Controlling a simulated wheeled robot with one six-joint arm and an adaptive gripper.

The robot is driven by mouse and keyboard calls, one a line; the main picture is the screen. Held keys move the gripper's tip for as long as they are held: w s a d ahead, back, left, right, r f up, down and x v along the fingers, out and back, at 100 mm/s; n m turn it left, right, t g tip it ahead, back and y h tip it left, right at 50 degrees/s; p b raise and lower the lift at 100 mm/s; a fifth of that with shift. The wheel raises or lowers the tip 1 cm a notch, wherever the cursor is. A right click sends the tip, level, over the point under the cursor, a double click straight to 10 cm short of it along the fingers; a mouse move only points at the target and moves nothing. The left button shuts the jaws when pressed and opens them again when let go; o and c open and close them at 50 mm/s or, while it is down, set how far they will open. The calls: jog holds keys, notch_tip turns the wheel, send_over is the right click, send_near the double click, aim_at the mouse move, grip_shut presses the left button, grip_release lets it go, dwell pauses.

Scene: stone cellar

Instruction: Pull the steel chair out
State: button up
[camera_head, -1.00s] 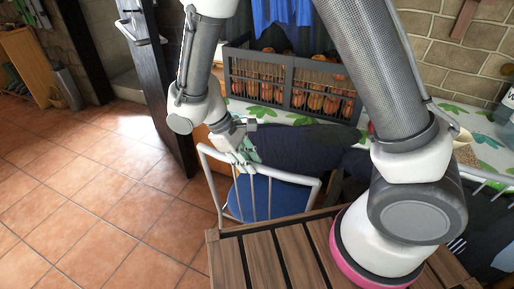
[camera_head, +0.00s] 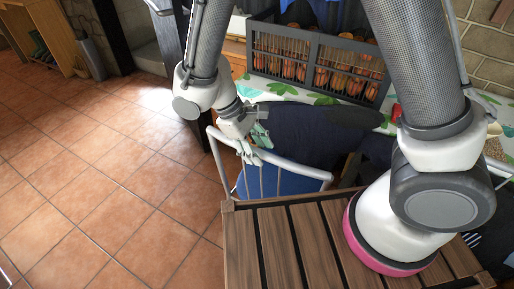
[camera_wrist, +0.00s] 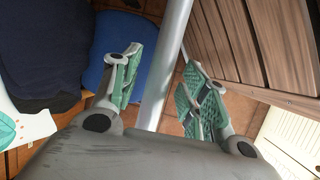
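The steel chair (camera_head: 311,172) has a pale metal tube frame with thin back bars and a blue seat (camera_head: 285,185). It stands in front of the patterned table. My gripper (camera_head: 258,143) is at the top rail of its back, toward the rail's left part. In the wrist view, my gripper (camera_wrist: 163,66) has its two green-padded fingers spread, one on each side of a steel tube (camera_wrist: 158,85) of the chair. Gaps show between the pads and the tube. The chair's legs are mostly hidden.
A dark crate of round orange-brown items (camera_head: 318,60) stands on the leaf-patterned table (camera_head: 290,91). Dark navy seating (camera_head: 315,133) is right behind the chair. Brown slats (camera_head: 300,240) lie below my arm. Tiled floor (camera_head: 110,190) on the left is clear.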

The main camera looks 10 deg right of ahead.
jog(key=v, duration=1.2)
jog(key=shift+d, duration=0.1)
